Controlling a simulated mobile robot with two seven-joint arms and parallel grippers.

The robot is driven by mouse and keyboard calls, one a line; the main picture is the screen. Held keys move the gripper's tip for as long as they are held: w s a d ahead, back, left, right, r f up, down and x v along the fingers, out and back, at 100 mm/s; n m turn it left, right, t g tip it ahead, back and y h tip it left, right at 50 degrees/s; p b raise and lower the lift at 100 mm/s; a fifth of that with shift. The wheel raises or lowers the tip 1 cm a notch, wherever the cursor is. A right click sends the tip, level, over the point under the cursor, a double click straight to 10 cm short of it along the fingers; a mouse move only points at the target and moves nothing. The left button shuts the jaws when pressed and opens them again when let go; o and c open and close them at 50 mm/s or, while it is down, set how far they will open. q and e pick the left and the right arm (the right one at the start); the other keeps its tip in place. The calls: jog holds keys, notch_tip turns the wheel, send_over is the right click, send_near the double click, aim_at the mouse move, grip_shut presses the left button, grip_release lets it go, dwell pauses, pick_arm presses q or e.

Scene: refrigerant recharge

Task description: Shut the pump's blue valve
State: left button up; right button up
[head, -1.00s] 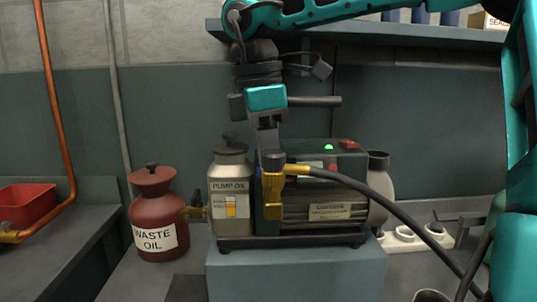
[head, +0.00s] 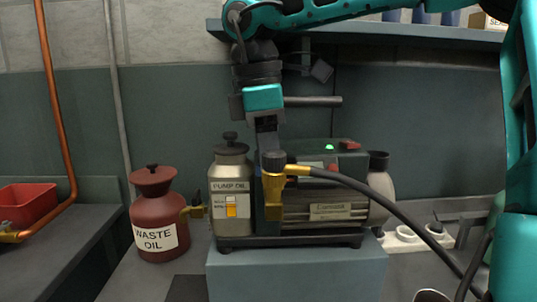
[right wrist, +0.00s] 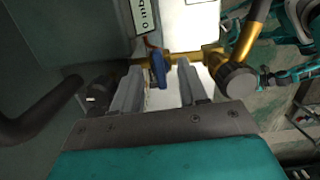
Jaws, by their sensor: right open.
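The pump (head: 325,192) stands on a grey-blue block, with a brass fitting (head: 273,197) on its front left and a black knob (head: 274,160) on top of it. My right gripper (head: 268,143) reaches down from above just behind this knob. In the right wrist view, the blue valve handle (right wrist: 158,70) sits on a brass pipe (right wrist: 186,57), between the two open fingers of my right gripper (right wrist: 160,80). It lies nearer the left finger; I cannot tell whether they touch. The handle is hidden in the head view. My left gripper is not in view.
A black hose (head: 400,215) runs from the brass fitting to the lower right. The pump oil canister (head: 231,190) stands close left of the pump, and the red waste oil jug (head: 154,215) beyond it. A red bin (head: 27,204) is at far left. A shelf (head: 380,33) hangs above.

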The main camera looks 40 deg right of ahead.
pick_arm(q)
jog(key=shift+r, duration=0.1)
pick_arm(e)
notch_tip(320, 180, up, 4)
jog(key=p, duration=0.3)
jog(key=shift+r+p, duration=0.35)
jog(key=shift+p, duration=0.15)
pick_arm(q)
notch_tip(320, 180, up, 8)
jog(key=p, duration=0.3)
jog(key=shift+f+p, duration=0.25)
jog(key=shift+p, duration=0.1)
pick_arm(e)
notch_tip(320, 180, up, 4)
jog(key=shift+r, duration=0.2)
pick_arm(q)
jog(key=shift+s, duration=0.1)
pick_arm(e)
jog(key=shift+s, duration=0.1)
